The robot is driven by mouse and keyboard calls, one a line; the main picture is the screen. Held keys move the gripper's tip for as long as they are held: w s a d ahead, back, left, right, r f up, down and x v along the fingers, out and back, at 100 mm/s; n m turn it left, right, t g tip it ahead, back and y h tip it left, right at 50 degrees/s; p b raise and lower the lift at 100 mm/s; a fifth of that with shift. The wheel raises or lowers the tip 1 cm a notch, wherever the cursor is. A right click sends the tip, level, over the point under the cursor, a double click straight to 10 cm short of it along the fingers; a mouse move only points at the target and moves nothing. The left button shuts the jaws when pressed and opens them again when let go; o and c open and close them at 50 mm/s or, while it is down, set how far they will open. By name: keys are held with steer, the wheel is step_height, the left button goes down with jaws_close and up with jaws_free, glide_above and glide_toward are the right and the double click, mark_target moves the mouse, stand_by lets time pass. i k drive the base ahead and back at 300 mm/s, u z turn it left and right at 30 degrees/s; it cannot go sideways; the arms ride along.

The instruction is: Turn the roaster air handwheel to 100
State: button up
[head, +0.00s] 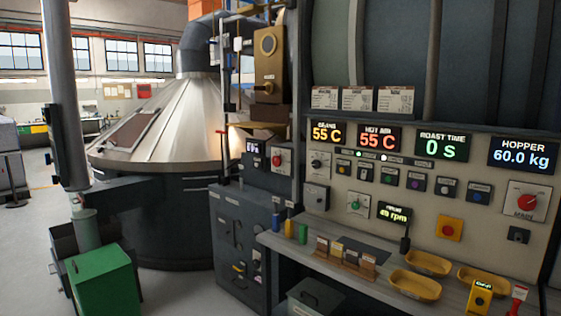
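No handwheel marked as roaster air can be made out in the head view. A tall yellow-brown housing with a round face (268,45) is fixed high on the column at centre; its lettering is too small to read. Candidate rotary controls show on the panels: a red knob (278,157) on the grey cabinet, a green knob (355,203) on the cream panel, and a large red knob (526,202) at the far right. Displays read 55 C for beans (326,132), 55 C for hot air (379,137) and 0 s roast time (440,145). My gripper is not in view.
The control panel (430,210) has a counter below it with yellow trays (428,263) and a card rack (345,259). A large metal cone vessel (165,115) stands at left centre. A green box (103,282) stands at lower left. Some floor is open between box and cabinet.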

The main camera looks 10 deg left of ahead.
mark_target(276, 160)
steer(key=u, duration=0.1)
steer(key=i, duration=0.9)
steer(key=u, duration=0.3)
steer(key=i, duration=1.05)
steer(key=u, duration=0.8)
steer(key=i, duration=0.7)
steer(key=u, duration=0.75)
steer(key=i, duration=0.75)
steer(key=u, duration=0.35)
